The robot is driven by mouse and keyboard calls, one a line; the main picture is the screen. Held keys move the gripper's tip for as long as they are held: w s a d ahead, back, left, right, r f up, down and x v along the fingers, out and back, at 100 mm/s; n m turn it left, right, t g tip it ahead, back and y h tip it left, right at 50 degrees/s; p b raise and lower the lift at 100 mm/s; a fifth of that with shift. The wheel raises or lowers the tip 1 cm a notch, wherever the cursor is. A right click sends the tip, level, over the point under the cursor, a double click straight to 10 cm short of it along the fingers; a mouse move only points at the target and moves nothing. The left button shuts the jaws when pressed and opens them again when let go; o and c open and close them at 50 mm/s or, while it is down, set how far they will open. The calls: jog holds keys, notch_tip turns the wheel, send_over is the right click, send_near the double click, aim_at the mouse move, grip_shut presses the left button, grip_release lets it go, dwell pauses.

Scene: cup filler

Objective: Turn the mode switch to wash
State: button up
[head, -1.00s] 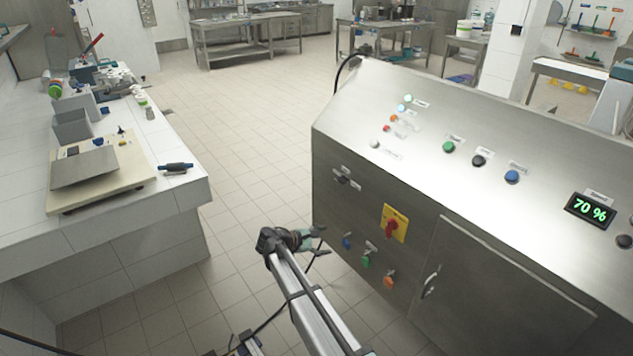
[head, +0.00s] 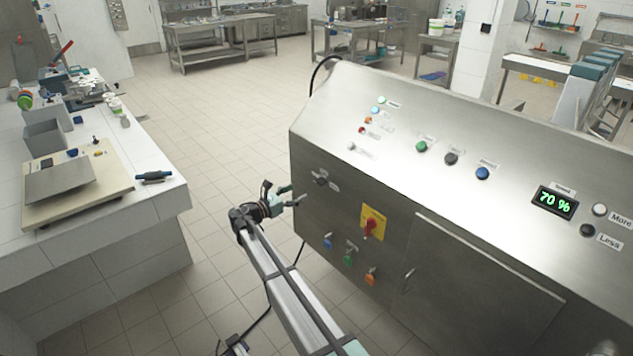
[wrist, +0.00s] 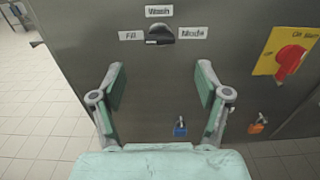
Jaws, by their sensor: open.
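The mode switch (head: 320,181) is a small dark knob on the console's front panel, at its upper left. In the wrist view the mode switch (wrist: 160,35) is near the top centre, with a Fill label at its left, a Wash label above and a Mode label at its right. Its handle seems to lie sideways toward Fill. My gripper (head: 288,196) is left of and slightly below the switch, apart from it. In the wrist view my gripper (wrist: 160,82) has its fingers spread and empty, with the switch above and beyond the fingertips.
A red rotary switch on a yellow plate (head: 373,222) sits right of and below the mode switch. Blue (head: 328,243), green (head: 348,260) and orange (head: 371,277) fittings are lower on the panel. A tiled counter (head: 160,199) stands at left, with open floor between.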

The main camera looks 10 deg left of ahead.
aim_at(317, 182)
jog(key=p+x, duration=0.2)
jog(key=x, duration=0.8)
jog(key=shift+d, duration=0.1)
jog(key=shift+c, duration=0.4)
jog(key=c, duration=1.1)
